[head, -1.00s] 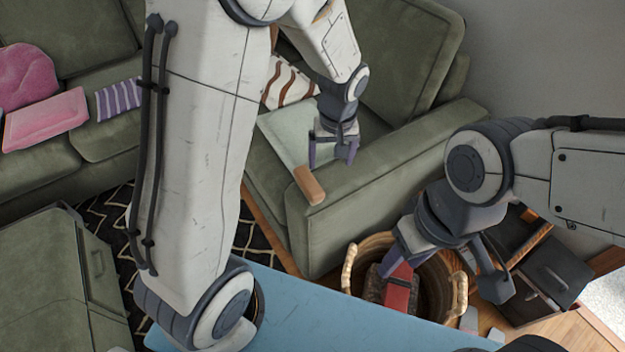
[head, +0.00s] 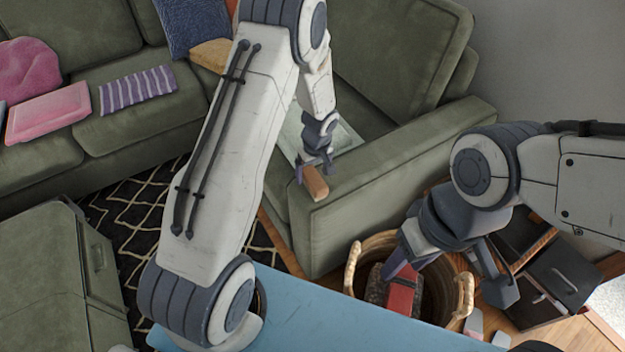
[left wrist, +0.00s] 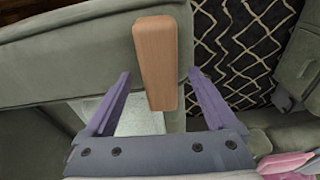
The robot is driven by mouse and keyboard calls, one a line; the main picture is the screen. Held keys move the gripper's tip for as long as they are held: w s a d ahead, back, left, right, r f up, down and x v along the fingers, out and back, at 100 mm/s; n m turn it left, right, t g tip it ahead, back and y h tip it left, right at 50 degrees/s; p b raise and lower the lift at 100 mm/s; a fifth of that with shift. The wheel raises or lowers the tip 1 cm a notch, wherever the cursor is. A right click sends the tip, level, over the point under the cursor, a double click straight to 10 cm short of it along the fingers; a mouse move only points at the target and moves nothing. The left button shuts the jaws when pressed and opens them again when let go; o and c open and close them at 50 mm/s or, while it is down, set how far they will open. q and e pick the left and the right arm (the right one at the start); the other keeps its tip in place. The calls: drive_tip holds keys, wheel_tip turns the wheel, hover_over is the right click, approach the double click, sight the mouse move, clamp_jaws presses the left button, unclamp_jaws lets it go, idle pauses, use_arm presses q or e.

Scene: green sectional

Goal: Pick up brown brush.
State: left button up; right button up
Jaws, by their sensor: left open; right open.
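My left gripper (head: 313,170) is open and close to the brush. In the left wrist view its two fingers (left wrist: 159,76) stand on either side of the brush's near end, with gaps on both sides. My right gripper (head: 445,275) is open over the wicker basket, away from the brush.
The wicker basket (head: 354,270) holds a red item (head: 401,296). A pale flat sheet (head: 345,137) lies on the seat behind the brush. The sofa armrest (head: 400,160) rises to the right. A blue surface (head: 330,315) and patterned rug (head: 140,215) lie nearer.

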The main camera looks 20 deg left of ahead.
sight(312, 172)
use_arm(q)
drive_tip(key=shift+w+a+f, duration=0.1)
drive_tip(key=shift+f, duration=0.65)
clamp_jaws()
drive_tip(key=shift+r, duration=0.15)
wheel_tip(312, 172, up, 4)
drive_tip(key=shift+r, duration=0.2)
drive_tip(key=s+d+r+b, duration=0.1)
drive_tip(key=s+d+r, duration=0.4)
drive_tip(key=d, duration=0.5)
drive_tip(key=shift+s+r, duration=0.4)
drive_tip(key=shift+r, duration=0.3)
